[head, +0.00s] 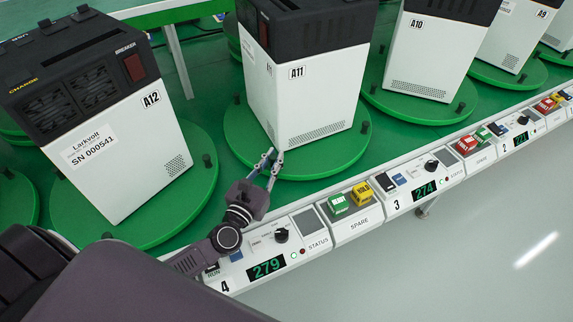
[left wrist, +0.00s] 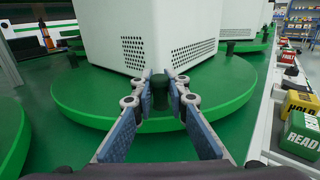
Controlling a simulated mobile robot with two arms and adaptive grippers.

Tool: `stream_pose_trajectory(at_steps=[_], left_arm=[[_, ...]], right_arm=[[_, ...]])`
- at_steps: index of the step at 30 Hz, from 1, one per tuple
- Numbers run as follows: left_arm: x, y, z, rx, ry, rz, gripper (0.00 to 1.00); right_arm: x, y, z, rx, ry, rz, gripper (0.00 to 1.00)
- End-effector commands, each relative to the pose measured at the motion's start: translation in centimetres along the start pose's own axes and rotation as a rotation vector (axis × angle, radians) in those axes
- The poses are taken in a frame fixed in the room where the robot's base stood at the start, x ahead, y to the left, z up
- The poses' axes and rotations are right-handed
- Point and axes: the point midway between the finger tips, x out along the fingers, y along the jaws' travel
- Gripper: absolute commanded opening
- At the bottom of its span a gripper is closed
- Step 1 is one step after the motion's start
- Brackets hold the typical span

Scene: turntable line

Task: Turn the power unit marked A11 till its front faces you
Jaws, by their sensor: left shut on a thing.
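The power unit marked A11 (head: 306,95) is a white box with a black top, upright on a round green turntable (head: 335,160). A plain white side with a vent shows towards me. Its red switch shows at the upper left edge, and its front is mostly turned away to the left. In the left wrist view its lower part (left wrist: 136,22) fills the top centre. My left gripper (head: 270,160) is at the turntable's near rim, its fingers shut on a dark upright peg (left wrist: 160,92). My right gripper is not in view.
Unit A12 (head: 110,150) stands on its own turntable at left, close to my left arm. Unit A10 (head: 425,55) stands at right. A control rail (head: 358,224) with switches, displays and green and yellow blocks runs along the near edge.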

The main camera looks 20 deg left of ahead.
Motion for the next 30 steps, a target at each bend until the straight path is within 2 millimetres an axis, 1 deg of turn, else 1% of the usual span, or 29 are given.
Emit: stream_pose_trajectory(at_steps=[1,3,6,9,15,26,27,30], left_arm=[[-0.2,0.7,-0.4,0.001,0.002,0.001,0.0],[-0.2,1.5,-0.3,0.001,0.001,0.002,0.0],[-0.1,2.5,-0.3,0.002,0.001,0.004,0.0],[-0.1,3.1,-0.2,0.001,0.002,0.004,0.0],[-0.1,3.6,-0.2,0.0,0.002,0.003,0.0],[-0.1,3.7,-0.2,0.0,0.004,0.003,0.0],[-0.1,3.7,-0.2,0.0,0.004,0.003,0.18],[-0.1,3.6,-0.2,0.0,0.003,0.003,0.29]], right_arm=[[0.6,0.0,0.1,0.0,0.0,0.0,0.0],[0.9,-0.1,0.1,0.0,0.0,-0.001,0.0],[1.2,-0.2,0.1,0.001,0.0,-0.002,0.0],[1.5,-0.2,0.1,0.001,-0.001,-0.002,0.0],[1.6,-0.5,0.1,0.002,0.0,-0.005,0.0],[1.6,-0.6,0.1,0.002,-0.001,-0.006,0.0],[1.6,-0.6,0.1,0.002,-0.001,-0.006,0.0],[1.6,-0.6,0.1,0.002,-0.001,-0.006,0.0]])
